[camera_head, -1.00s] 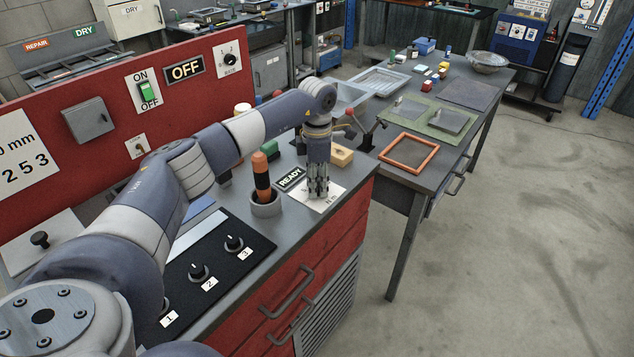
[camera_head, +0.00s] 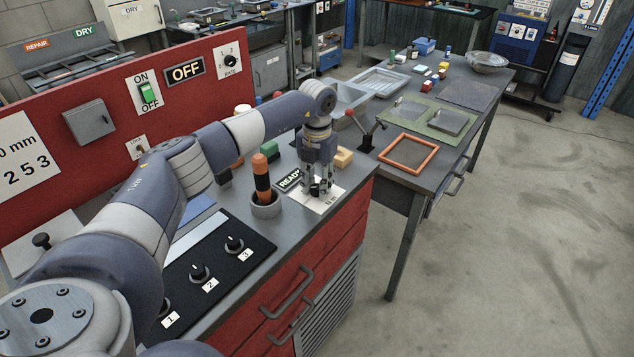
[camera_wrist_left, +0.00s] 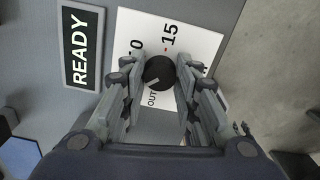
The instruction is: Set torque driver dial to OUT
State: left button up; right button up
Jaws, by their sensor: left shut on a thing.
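The torque dial is a round black knob (camera_wrist_left: 158,72) on a white scale card (camera_wrist_left: 198,40), seen in the left wrist view. The card carries the word OUT below left of the knob and a 15 above it. A pale mark on the knob's lower left points toward OUT. My left gripper (camera_head: 318,189) reaches straight down over the card, which also shows in the head view (camera_head: 328,203). Its fingers stand on both sides of the knob and are shut on it. My right gripper is in no view.
A READY sign (camera_head: 288,180) lies left of the card. An orange and black driver (camera_head: 262,176) stands upright in a grey cup close by. A panel with numbered knobs (camera_head: 217,262) lies nearer. An orange frame (camera_head: 409,152) lies on the table to the right.

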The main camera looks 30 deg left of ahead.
pick_arm(q)
jog(key=n, duration=0.5)
jog(key=shift+w+r+p, duration=0.1)
jog(key=shift+r+p, duration=0.1)
jog(key=shift+p, duration=0.2)
jog(key=shift+n+p, duration=0.35)
jog(key=shift+n, duration=1.65)
jog(key=o, duration=1.1)
jog(key=shift+c, duration=0.2)
jog(key=shift+f, duration=0.1)
